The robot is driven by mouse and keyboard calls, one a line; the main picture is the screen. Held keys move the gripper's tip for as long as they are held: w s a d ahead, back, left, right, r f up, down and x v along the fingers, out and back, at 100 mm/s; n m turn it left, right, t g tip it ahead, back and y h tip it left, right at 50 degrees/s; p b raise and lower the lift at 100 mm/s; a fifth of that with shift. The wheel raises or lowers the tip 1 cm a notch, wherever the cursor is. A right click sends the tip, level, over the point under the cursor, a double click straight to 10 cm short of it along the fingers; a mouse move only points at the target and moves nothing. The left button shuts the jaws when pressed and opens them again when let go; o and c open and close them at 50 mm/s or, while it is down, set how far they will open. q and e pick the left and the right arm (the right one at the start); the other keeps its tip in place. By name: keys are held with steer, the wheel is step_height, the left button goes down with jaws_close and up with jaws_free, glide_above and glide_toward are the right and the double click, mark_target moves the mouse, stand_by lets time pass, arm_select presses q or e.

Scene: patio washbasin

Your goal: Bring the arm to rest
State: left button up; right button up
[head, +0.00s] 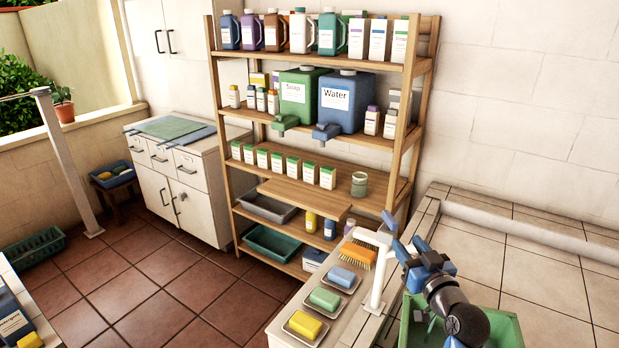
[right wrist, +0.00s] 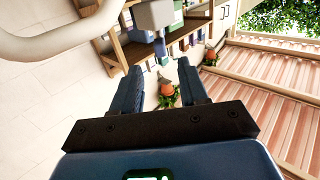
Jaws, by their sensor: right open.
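My right gripper (head: 396,232) is raised above the counter at the lower right of the head view, beside the white tap (head: 378,275). Its blue jaws are open. In the right wrist view the two fingers of the gripper (right wrist: 158,70) stand apart with nothing held between them. My right arm comes up from the bottom, over the green basin, and hides part of it. My left gripper is not in view.
The green basin (head: 505,328) sits below my right arm. An orange brush (head: 356,255) and blue (head: 341,277), green (head: 325,299) and yellow (head: 305,324) soaps lie left of the tap. A wooden shelf (head: 385,190) with bottles stands behind. Tiles at right are clear.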

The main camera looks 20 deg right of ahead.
steer(key=shift+f, duration=0.1)
steer(key=s+a+f+m+h, duration=0.1)
steer(key=s+a+f, duration=0.35)
steer(key=f, duration=0.25)
steer(key=s+a+f+m, duration=0.1)
steer(key=s+a+f, duration=0.3)
steer(key=s+f, duration=0.15)
steer(key=s+a+f+n+y, duration=0.1)
steer(key=s+a+f, duration=0.1)
steer(key=s+a, duration=0.2)
steer(key=s+a+f+n+y, duration=0.1)
steer(key=s+a, duration=0.3)
steer(key=s, duration=0.7)
steer(key=shift+s+a+f+n+y, duration=0.3)
steer(key=shift+f+n, duration=0.2)
steer(key=shift+f, duration=0.25)
steer(key=shift+d, duration=0.15)
